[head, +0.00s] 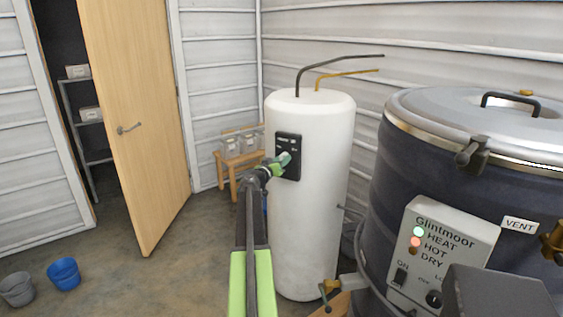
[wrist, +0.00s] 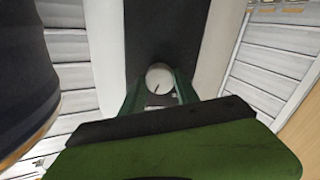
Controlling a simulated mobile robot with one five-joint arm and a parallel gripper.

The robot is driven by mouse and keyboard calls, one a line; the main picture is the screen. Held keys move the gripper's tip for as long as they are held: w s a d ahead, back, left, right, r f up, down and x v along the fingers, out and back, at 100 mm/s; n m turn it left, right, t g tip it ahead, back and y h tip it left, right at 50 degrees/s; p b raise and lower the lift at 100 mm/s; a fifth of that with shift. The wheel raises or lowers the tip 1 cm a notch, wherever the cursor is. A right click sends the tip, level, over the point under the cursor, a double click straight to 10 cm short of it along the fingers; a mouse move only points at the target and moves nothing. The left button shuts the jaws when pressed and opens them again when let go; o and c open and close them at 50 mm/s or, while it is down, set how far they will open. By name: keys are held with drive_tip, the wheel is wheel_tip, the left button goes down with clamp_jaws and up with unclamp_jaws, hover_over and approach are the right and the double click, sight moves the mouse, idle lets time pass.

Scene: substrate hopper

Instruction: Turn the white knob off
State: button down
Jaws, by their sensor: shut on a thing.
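The white knob (wrist: 160,78) sits on the black control panel and shows in the wrist view with a dark pointer line on its face. The black panel (head: 289,145) is on the front of a white cylindrical tank (head: 318,222) in the head view. My gripper (wrist: 156,92) is at the knob, its green fingers on either side, shut on it. In the head view my gripper (head: 279,160) reaches the panel from the front and hides the knob there. The panel's markings are too small to read.
A large dark vessel (head: 400,180) with a metal lid stands close on the right, with a Glintmoor control box (head: 462,232) on its front. A wooden door (head: 150,100) stands open at left. Blue bucket (head: 64,273) on the floor.

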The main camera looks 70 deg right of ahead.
drive_tip(key=n, duration=0.6)
drive_tip(key=shift+w+n, duration=0.25)
drive_tip(key=shift+n, duration=0.05)
drive_tip(key=n, duration=0.6)
drive_tip(key=shift+n, duration=0.3)
drive_tip(key=c, duration=0.9)
unclamp_jaws()
drive_tip(key=shift+s, duration=0.1)
drive_tip(key=w+a, duration=0.2)
drive_tip(key=a, duration=1.5)
drive_tip(key=shift+w, duration=0.15)
